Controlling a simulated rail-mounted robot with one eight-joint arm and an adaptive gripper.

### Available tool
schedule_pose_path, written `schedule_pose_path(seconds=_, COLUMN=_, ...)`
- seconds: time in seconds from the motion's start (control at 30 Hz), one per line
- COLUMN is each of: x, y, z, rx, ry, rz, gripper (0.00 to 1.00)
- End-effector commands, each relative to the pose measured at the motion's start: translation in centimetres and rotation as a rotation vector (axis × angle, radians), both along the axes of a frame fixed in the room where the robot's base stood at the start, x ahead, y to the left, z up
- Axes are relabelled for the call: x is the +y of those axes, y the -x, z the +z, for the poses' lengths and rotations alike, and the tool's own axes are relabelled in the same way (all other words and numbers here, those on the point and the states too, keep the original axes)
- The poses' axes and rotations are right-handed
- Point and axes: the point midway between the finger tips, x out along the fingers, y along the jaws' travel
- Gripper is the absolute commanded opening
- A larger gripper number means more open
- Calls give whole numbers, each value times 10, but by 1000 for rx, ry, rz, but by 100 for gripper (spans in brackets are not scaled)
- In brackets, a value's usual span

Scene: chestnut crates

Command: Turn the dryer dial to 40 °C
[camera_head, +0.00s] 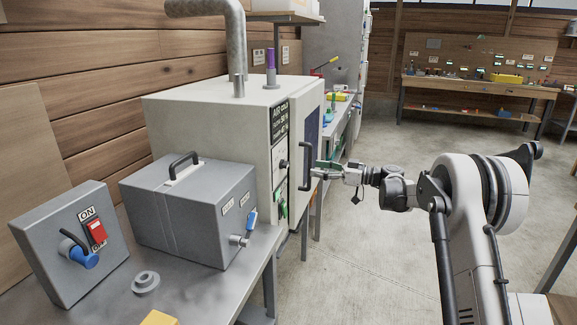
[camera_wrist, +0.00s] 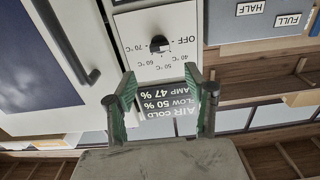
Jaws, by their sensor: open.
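The dryer (camera_head: 205,108) is a large cream box left of centre in the head view. Its black dial (camera_head: 284,163) is on the narrow front panel. In the wrist view the dial (camera_wrist: 159,45) sits on a white plate with upside-down marks OFF, 40, 50, 60 and 70 °C. I cannot clearly tell which mark its pointer faces. My gripper (camera_head: 318,170) is open and empty, in front of the panel near the door handle. In the wrist view its green-padded fingers (camera_wrist: 166,85) are spread, apart from the dial, with the dial beyond their tips.
The dryer door's dark handle (camera_wrist: 70,45) is close beside the dial; it also shows in the head view (camera_head: 306,167). A black display (camera_wrist: 165,103) reads air cold, flow 50 %, lamp 47 %. A grey box (camera_head: 190,210) and red-switch box (camera_head: 75,245) stand nearer.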

Motion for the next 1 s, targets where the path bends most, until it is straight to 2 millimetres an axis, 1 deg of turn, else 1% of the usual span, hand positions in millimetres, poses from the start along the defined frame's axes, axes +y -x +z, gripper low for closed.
schedule_pose_path(seconds=0.03, x=10, y=-2, z=0, rx=0, ry=0, rz=3, gripper=49)
schedule_pose_path(seconds=0.1, x=23, y=-5, z=0, rx=0, ry=0, rz=2, gripper=49)
schedule_pose_path(seconds=0.3, x=59, y=-14, z=-1, rx=1, ry=1, rz=2, gripper=49)
schedule_pose_path(seconds=0.5, x=89, y=-22, z=0, rx=1, ry=1, rz=1, gripper=49)
schedule_pose_path(seconds=0.6, x=99, y=-24, z=0, rx=1, ry=1, rz=0, gripper=49)
schedule_pose_path(seconds=0.7, x=105, y=-26, z=0, rx=1, ry=1, rz=0, gripper=49)
schedule_pose_path(seconds=1.0, x=108, y=-27, z=0, rx=1, ry=1, rz=0, gripper=49)
